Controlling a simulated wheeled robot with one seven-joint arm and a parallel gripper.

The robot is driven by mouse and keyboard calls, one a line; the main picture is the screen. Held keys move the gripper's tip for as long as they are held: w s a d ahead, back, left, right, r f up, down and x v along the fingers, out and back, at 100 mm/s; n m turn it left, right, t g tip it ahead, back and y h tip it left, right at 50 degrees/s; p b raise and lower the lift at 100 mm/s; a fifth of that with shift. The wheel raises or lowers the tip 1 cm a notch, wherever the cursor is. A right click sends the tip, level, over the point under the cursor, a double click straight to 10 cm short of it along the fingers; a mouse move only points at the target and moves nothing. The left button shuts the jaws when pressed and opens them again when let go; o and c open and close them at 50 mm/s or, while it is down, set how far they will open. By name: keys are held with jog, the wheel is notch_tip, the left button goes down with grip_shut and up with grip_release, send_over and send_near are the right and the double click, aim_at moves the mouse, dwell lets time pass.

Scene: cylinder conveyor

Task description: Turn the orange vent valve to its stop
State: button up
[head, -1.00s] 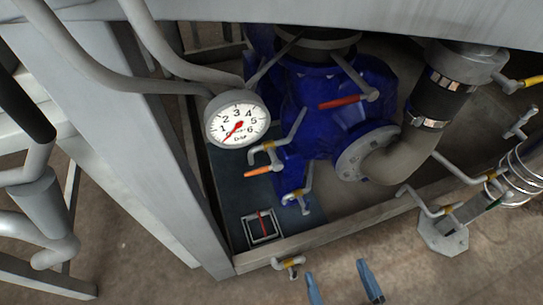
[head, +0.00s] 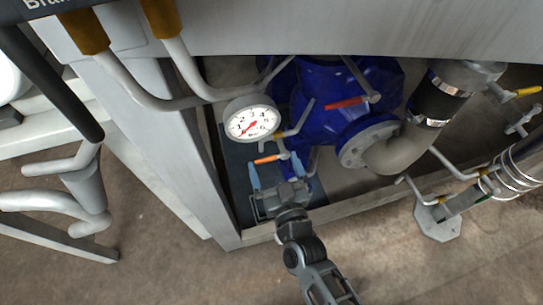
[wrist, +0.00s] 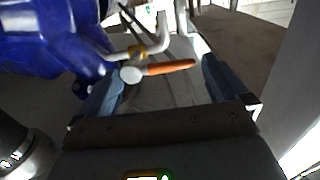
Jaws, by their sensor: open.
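The orange vent valve handle (head: 268,159) sits on a grey pipe just below the gauge. In the wrist view the orange handle (wrist: 171,67) lies roughly crosswise, with its round grey hub at its left end. My gripper (head: 275,170) is open and reaches into the frame from below, its blue fingers close to the handle. In the wrist view my gripper (wrist: 160,76) has one finger on each side of the handle, and the handle shows between and beyond them. I cannot tell whether either finger touches it. My gripper holds nothing.
A white gauge (head: 251,122) hangs just above the valve, its red needle pointing lower left. A grey frame post (head: 185,150) rises at left. Open floor lies in front.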

aim_at(272, 157)
jog(key=shift+x, duration=1.5)
jog(key=shift+c, duration=0.2)
jog(key=c, duration=1.2)
jog(key=shift+c, duration=0.2)
